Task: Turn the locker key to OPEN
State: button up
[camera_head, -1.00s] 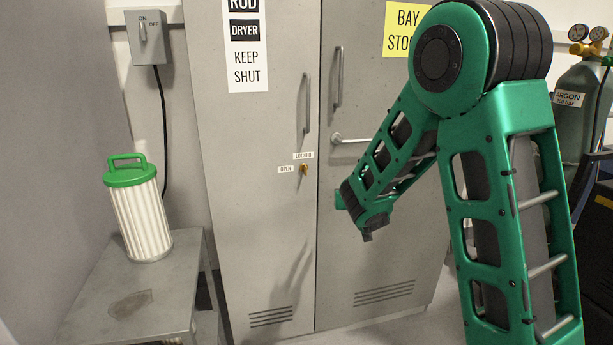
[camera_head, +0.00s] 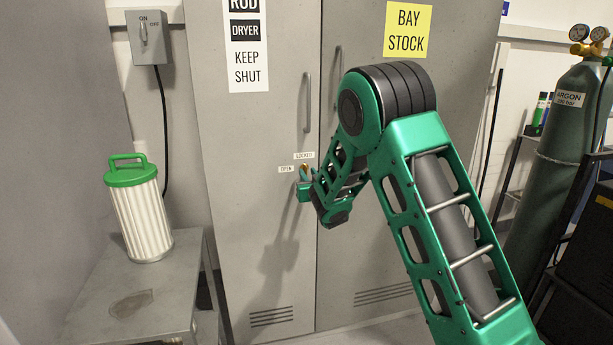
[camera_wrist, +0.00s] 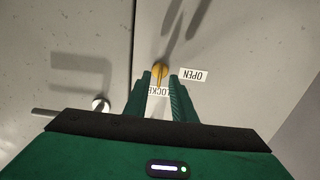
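The brass locker key (camera_head: 305,168) sits in the grey locker door, below the LOCKED label (camera_head: 303,155) and right of the OPEN label (camera_head: 286,169). In the wrist view the key (camera_wrist: 159,72) lies at the fingertips, between them in the picture, its bow lined up towards the LOCKED label (camera_wrist: 158,91); the OPEN label (camera_wrist: 193,75) is to the right. My gripper (camera_wrist: 160,80) is open, one green finger on each side of the key. I cannot tell whether either finger touches it. In the head view my gripper (camera_head: 304,187) partly covers the key area.
A door handle (camera_head: 307,102) rises above the key. A second grey door with a yellow BAY STOCK sign (camera_head: 408,30) is to the right. A metal table (camera_head: 110,305) with a green-lidded canister (camera_head: 140,215) stands left. A wall switch box (camera_head: 149,38) hangs above.

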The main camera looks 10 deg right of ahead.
jog(key=shift+w, duration=0.9)
grip_shut()
